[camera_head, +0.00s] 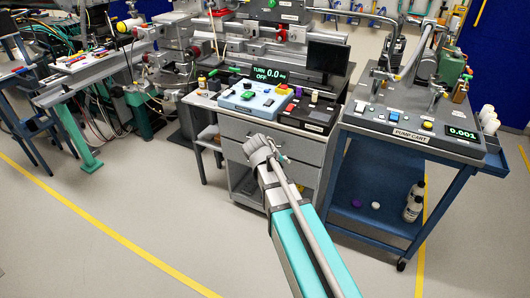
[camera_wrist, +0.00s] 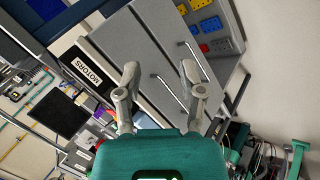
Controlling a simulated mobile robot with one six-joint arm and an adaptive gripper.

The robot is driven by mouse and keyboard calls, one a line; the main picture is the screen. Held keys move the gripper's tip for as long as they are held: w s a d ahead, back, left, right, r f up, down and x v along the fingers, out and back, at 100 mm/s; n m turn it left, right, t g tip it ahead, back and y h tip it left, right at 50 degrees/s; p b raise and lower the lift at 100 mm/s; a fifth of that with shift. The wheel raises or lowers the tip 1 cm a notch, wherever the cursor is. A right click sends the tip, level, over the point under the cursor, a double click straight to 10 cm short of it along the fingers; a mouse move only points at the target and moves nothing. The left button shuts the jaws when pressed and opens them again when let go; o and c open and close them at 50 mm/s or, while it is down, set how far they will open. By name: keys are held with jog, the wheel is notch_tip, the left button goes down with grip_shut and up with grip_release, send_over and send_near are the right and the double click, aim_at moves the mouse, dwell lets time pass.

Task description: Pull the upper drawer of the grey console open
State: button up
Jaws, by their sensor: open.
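The grey console (camera_head: 234,130) stands in the middle of the head view, with its drawer fronts facing me. In the wrist view it appears turned on its side, with a MOTORS label (camera_wrist: 86,71) along its top edge. The upper drawer (camera_wrist: 128,45) is the front nearest that label, with a bar handle (camera_wrist: 168,91). The lower drawer (camera_wrist: 178,25) has its own handle (camera_wrist: 199,60). Both drawers look shut. My gripper (camera_wrist: 160,68) is open and empty, and the upper handle shows between its fingers. The gap in depth is hard to judge. In the head view my gripper (camera_head: 262,148) covers part of the fronts.
A blue pump cart (camera_head: 350,118) stands close on the right, with bottles (camera_head: 413,208) on its lower shelf. Coloured bins (camera_wrist: 211,25) sit in the console's open bay. Beamline equipment (camera_head: 150,75) fills the left back. The floor (camera_head: 150,205) at front left is clear.

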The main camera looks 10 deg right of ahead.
jog(key=w+a+f+n+t+h+b, duration=0.1)
jog(key=w+a+f+n+t+b, duration=0.2)
jog(key=w+b, duration=0.6)
jog(key=w+a+f+n+t+h+b, duration=0.1)
jog(key=w+a+f+n+t+b, duration=0.3)
jog(key=w+a+b, duration=0.3)
jog(key=shift+w+f+t+h+b, duration=0.4)
jog(key=shift+w+f+t+b, duration=0.1)
jog(key=shift+w+f+b, duration=0.45)
jog(key=b+x, duration=0.3)
jog(key=x, duration=1)
jog(key=shift+w+d, duration=0.15)
jog(key=shift+w, duration=0.15)
grip_shut()
